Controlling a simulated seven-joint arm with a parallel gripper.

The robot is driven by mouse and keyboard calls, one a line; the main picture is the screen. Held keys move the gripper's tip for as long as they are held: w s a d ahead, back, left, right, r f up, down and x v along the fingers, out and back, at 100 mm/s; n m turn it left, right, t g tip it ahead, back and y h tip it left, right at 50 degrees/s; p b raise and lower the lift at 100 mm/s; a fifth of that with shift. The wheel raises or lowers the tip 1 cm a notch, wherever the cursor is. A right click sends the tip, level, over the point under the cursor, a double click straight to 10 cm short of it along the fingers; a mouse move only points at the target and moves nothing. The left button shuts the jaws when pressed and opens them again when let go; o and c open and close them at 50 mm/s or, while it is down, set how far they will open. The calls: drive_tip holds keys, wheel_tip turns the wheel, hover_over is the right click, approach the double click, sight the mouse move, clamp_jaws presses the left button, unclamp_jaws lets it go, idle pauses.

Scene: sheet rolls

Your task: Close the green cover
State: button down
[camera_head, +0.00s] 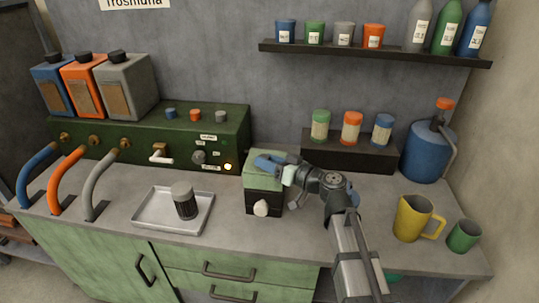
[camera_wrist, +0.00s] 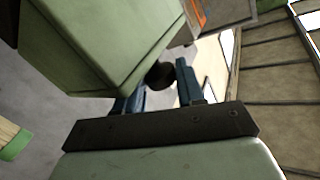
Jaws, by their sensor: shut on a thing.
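The green cover (camera_head: 256,168) sits at the top of a small black box (camera_head: 262,203) with a pale knob on its front, in the middle of the counter. The cover looks roughly level; I cannot tell whether a gap remains under it. My gripper (camera_head: 272,163) is at the cover's top, its blue fingers reaching across from the right. In the wrist view the green cover (camera_wrist: 95,40) fills the upper left. A dark round knob (camera_wrist: 160,75) shows between my blue fingers, beside the cover. The fingers are shut on it, though the contact is partly hidden.
A metal tray (camera_head: 150,222) with a dark-ribbed cylinder stands left of the box. A green machine (camera_head: 225,125) with knobs stands behind left, and a dark rack (camera_head: 330,154) with jars behind right. A yellow mug (camera_head: 410,220) and green cup (camera_head: 463,237) stand right.

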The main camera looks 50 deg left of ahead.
drive_tip(key=shift+s+d+f, duration=0.2)
drive_tip(key=shift+f, duration=0.3)
drive_tip(key=c, duration=0.7)
unclamp_jaws()
drive_tip(key=v, duration=1.4)
drive_tip(key=shift+a, duration=0.1)
